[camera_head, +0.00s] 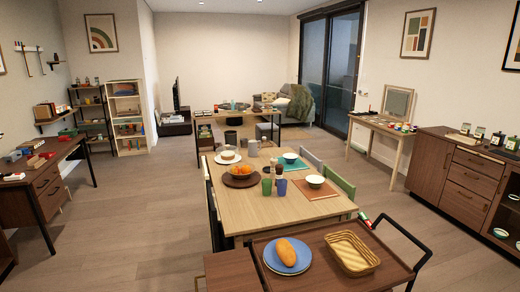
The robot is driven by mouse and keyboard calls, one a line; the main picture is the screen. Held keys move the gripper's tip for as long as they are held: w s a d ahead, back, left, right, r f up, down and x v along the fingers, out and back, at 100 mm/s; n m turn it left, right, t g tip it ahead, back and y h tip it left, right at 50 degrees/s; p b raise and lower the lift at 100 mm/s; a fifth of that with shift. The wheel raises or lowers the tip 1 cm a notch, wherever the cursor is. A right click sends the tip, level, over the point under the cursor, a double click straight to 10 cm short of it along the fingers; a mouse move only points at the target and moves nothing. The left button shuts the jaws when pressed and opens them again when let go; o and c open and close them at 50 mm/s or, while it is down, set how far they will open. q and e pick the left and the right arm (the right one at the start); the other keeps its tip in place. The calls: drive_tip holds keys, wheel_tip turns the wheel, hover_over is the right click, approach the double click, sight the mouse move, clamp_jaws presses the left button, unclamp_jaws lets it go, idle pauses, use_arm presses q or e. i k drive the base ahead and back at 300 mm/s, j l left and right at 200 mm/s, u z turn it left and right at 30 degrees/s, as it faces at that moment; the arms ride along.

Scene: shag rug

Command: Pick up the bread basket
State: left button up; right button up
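The bread basket (352,253) is a tan woven, rectangular basket. It sits on the right part of a dark wooden trolley top (327,276) at the bottom of the head view. It looks empty. Neither my left nor my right gripper shows in the head view.
A dining table (235,203) with bowls, cups and an orange fruit dish (242,172) stands just beyond the trolley. The trolley's black handle (411,238) rises at its right. A dark sideboard (465,178) lines the right wall. Floor (120,235) is clear at left.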

sight(355, 259)
drive_tip(key=i+j, duration=0.1)
drive_tip(key=j, duration=0.35)
drive_tip(key=i+j, duration=0.1)
drive_tip(key=j, duration=0.35)
drive_tip(key=z, duration=1.2)
drive_tip(key=u, duration=0.5)
drive_tip(key=i+l+u, duration=0.15)
drive_tip(key=u, duration=0.15)
drive_tip(key=i+l+u, duration=0.1)
drive_tip(key=l+u, duration=0.2)
drive_tip(key=i+l+u, duration=0.1)
drive_tip(key=l+u, duration=0.35)
drive_tip(key=l, duration=0.45)
drive_tip(key=i+l+u, duration=0.1)
drive_tip(key=l, duration=0.9)
drive_tip(key=i+l, duration=0.1)
drive_tip(key=l, duration=0.4)
